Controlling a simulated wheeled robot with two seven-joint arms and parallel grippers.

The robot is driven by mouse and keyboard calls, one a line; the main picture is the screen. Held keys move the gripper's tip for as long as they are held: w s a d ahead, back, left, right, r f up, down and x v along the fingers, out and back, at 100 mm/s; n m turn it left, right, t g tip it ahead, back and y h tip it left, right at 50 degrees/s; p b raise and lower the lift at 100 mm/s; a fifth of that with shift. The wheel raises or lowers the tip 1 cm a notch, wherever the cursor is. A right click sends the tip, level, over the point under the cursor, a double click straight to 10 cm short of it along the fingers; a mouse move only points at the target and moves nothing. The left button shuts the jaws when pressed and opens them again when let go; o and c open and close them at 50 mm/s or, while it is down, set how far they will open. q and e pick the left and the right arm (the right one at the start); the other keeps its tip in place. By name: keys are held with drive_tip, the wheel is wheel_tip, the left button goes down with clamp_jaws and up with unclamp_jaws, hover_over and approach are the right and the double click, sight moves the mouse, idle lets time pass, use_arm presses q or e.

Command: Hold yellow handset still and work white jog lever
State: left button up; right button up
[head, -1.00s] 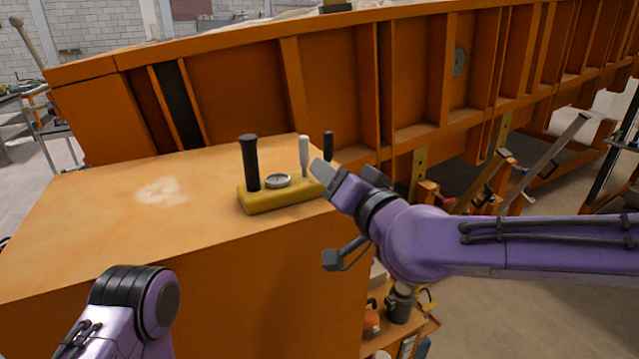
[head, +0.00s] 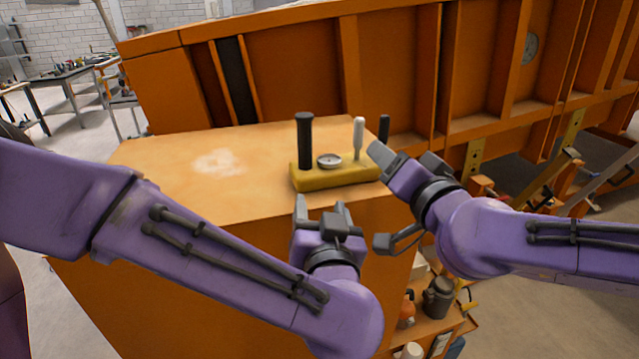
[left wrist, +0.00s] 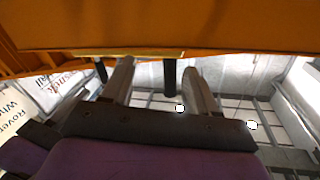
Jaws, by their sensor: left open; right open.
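The yellow handset (head: 318,178) sits on the orange cabinet top (head: 150,155) near its front right edge. It carries a tall black grip (head: 304,140) at its left, a round dial (head: 328,160) in the middle, a white jog lever (head: 358,138) standing upright, and a second black post (head: 384,128) at its right end. My left gripper (head: 320,207) is open and empty, just in front of and below the handset. Its two fingers (left wrist: 158,85) show apart in the left wrist view. My right gripper (head: 405,158) is open beside the handset's right end; whether it touches cannot be told.
A long orange ribbed wall (head: 290,80) of the sandbed stands behind the cabinet. A pale sandy patch (head: 218,162) lies on the cabinet top, left of the handset. A shelf (head: 440,325) with jars is below at the right. The left part of the top is clear.

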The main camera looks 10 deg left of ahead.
sight(306, 157)
use_arm(q)
drive_tip(key=w+a+r+n, duration=0.1)
drive_tip(key=w+a, duration=0.1)
drive_tip(key=w, duration=0.1)
drive_tip(key=w+a+r+n, duration=0.1)
drive_tip(key=w+r, duration=0.1)
drive_tip(key=w, duration=0.2)
drive_tip(key=w+a+r+n, duration=0.1)
drive_tip(key=w+a, duration=0.1)
drive_tip(key=w, duration=0.2)
drive_tip(key=shift+w+a+r+y, duration=0.15)
drive_tip(key=shift+w+a+y, duration=0.1)
drive_tip(key=shift+a+y, duration=0.1)
clamp_jaws()
